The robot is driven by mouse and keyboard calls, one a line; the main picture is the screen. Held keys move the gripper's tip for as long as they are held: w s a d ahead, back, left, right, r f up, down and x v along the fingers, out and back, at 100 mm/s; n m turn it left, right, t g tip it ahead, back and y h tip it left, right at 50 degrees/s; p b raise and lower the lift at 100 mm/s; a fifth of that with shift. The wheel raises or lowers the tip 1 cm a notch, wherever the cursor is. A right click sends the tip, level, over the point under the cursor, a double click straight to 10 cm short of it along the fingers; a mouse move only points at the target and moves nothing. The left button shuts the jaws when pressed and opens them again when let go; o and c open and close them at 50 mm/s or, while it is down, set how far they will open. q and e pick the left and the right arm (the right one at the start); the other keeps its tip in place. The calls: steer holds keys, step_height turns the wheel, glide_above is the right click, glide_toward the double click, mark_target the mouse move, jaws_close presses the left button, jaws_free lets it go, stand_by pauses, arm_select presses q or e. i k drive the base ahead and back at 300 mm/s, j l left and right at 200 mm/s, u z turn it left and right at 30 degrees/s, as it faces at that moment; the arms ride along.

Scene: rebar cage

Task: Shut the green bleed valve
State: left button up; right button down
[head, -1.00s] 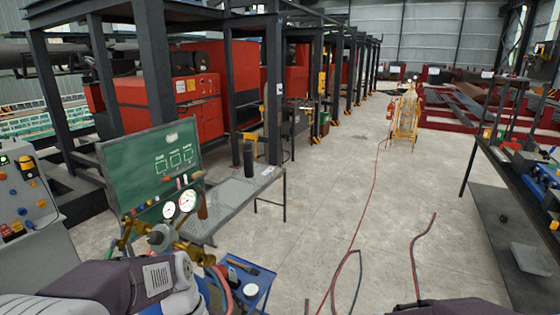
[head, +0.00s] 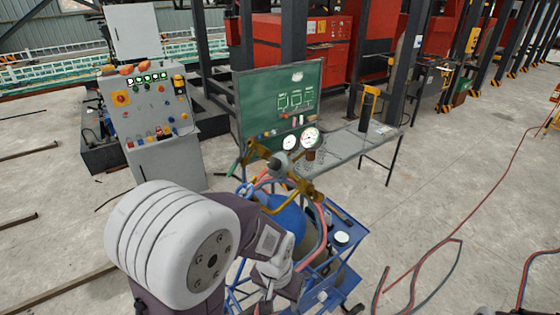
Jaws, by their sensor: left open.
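A brass gauge manifold (head: 282,165) with two round white-faced gauges (head: 300,140) stands above a blue gas cart in the head view, in front of a green board. A small green part (head: 234,169) shows at the manifold's left end and looks like the bleed valve handle; its setting is too small to tell. My left gripper (head: 276,268) is below the manifold, beside the cart, apart from the green part. It is open, and its fingers are partly hidden by the arm. My right gripper is not in view.
The blue cart (head: 344,262) holds a blue cylinder (head: 288,217) with red and blue hoses. A grey control cabinet (head: 160,125) stands at left. A metal bench (head: 345,148) is behind the cart. Hoses (head: 408,275) lie on the floor at right. The floor at left has bars.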

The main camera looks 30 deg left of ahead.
mark_target(239, 159)
steer(key=u, duration=1.4)
